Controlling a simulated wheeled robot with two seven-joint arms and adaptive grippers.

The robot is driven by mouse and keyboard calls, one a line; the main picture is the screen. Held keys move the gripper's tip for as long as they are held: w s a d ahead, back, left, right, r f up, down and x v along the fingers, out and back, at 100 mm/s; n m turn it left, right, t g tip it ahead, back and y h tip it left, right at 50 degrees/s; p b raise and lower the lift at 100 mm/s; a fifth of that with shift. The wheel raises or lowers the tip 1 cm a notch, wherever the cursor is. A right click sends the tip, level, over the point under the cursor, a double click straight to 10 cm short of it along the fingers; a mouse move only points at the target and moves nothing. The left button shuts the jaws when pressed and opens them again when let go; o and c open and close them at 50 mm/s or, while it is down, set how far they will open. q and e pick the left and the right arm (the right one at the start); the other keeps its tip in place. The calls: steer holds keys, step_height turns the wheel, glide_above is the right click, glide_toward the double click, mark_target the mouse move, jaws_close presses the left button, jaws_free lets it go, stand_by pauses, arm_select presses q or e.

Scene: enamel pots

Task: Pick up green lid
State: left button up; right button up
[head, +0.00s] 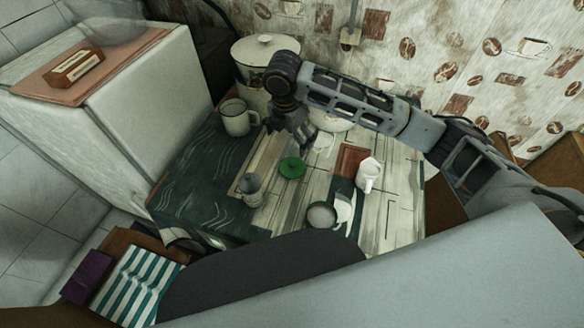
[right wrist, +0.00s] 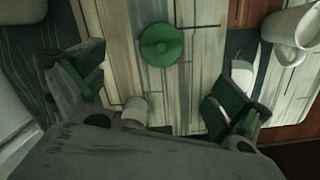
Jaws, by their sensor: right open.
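The green lid (head: 291,167) lies flat on the table, a small round disc with a knob at its centre. In the right wrist view the lid (right wrist: 161,45) is ahead of the fingers, near the top middle. My right gripper (head: 300,135) is open and empty, above the table and a little behind the lid in the head view. Its two fingers are spread wide in the right wrist view (right wrist: 155,92), apart from the lid. My left gripper is not in view.
A white mug (head: 368,174) stands right of the lid, by a brown board (head: 350,160). Another mug (head: 236,118) and a large lidded pot (head: 262,50) stand behind.

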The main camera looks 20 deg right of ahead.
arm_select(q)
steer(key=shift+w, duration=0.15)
arm_select(e)
steer(key=shift+d+n, duration=0.1)
steer(key=shift+n, duration=1)
glide_above(293, 163)
steer(key=f, duration=0.7)
steer(key=shift+s+a+f+b, duration=0.2)
steer(key=shift+a+f+b, duration=0.1)
steer(key=shift+f+b, duration=0.1)
steer(key=shift+f, duration=0.35)
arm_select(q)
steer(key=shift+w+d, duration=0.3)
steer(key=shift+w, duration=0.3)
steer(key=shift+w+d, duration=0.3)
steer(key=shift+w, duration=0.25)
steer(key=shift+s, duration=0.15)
arm_select(e)
steer(key=shift+f, duration=0.15)
